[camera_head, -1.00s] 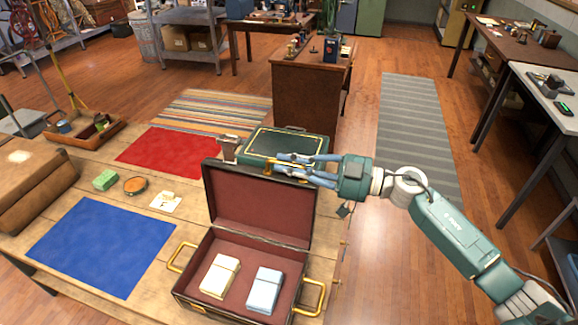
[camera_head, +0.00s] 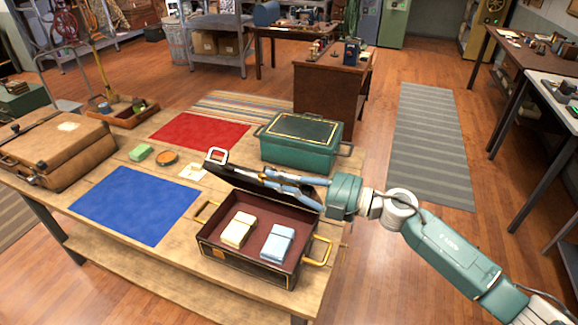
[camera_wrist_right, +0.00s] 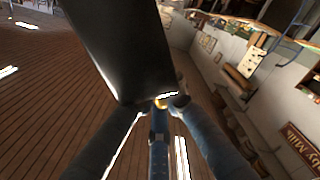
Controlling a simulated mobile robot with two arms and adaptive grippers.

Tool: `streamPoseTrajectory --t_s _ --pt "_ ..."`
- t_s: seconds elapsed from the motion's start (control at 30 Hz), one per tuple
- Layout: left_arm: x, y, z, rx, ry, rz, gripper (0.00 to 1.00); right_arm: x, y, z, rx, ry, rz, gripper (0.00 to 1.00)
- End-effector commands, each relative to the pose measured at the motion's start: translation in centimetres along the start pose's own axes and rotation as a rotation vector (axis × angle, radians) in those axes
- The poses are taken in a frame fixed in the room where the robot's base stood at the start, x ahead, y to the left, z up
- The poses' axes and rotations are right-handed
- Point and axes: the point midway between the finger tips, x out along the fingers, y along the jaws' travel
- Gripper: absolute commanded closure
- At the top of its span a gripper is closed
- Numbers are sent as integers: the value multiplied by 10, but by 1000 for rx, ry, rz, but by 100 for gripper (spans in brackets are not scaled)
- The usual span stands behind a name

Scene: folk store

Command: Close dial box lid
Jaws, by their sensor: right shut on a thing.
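The dial box (camera_head: 248,264) is a dark case with brass side handles and a dark red lining, near the front right of the table. It holds a cream block and a light blue block. Its black lid (camera_head: 233,176) is partly lowered, tilted over the back of the box, with a gap above the contents. My right gripper (camera_head: 277,181) is shut on the lid, reaching in from the right. In the right wrist view the lid (camera_wrist_right: 115,45) is a dark panel rising from between the fingers (camera_wrist_right: 165,102). My left gripper is out of view.
A green case (camera_head: 300,155) stands just behind the dial box. A brown case (camera_head: 60,155) sits at the far left.

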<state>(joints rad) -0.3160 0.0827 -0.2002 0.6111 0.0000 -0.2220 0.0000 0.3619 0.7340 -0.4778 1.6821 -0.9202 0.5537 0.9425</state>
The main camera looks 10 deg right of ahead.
Motion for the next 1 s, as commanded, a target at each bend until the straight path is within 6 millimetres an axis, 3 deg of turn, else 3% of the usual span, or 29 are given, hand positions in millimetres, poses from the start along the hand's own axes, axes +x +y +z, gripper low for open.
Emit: streamPoseTrajectory --t_s 0.03,0.1,0.2,0.37,0.63,1.0 --pt "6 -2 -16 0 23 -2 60 0 -19 0 -35 1 -6 100" --pt "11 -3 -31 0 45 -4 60 0 -37 -2 -100 1 -6 100" --pt "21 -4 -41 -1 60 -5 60 -1 -63 -3 -194 1 -6 100" --pt "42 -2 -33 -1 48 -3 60 -1 -104 0 -346 0 -5 100" --pt "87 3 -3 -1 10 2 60 -2 -166 18 -596 -3 -4 100" --pt "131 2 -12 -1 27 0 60 -2 -217 45 -816 -5 -3 100"
